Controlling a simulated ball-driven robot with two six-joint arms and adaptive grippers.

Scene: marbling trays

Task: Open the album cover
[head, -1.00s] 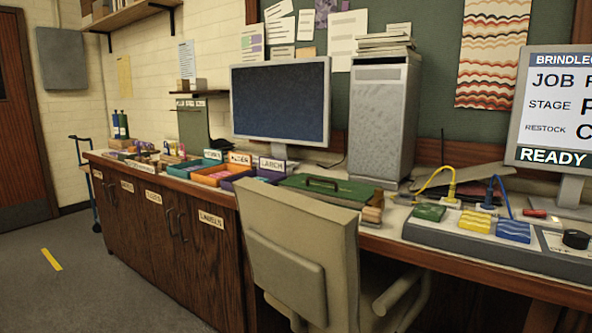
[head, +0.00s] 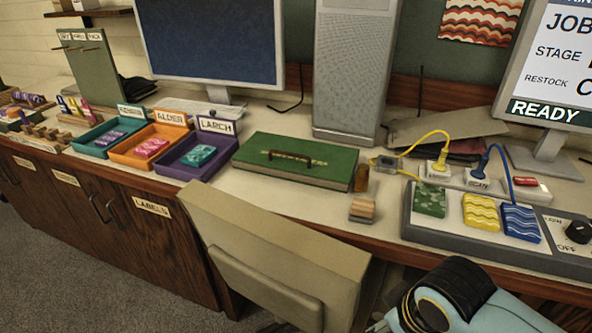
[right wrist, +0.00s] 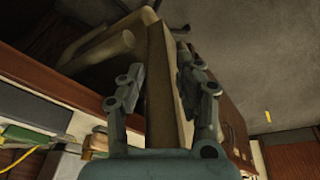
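The green album (head: 330,164) lies flat and shut on the worktop, with a dark handle (head: 297,158) on its cover. My right gripper (right wrist: 160,88) shows in the right wrist view with its two fingers spread apart. The chair back shows between and beyond the fingers; I see no object clearly held. In the head view, part of my right arm shows at the bottom right, well away from the album. My left gripper is not in view.
A chair (head: 270,245) stands in front of the worktop below the album. A purple tray (head: 190,170), an orange tray (head: 125,155) and a teal tray (head: 90,146) are left of the album. A small wooden block (head: 362,208) and a control panel (head: 420,228) are at right.

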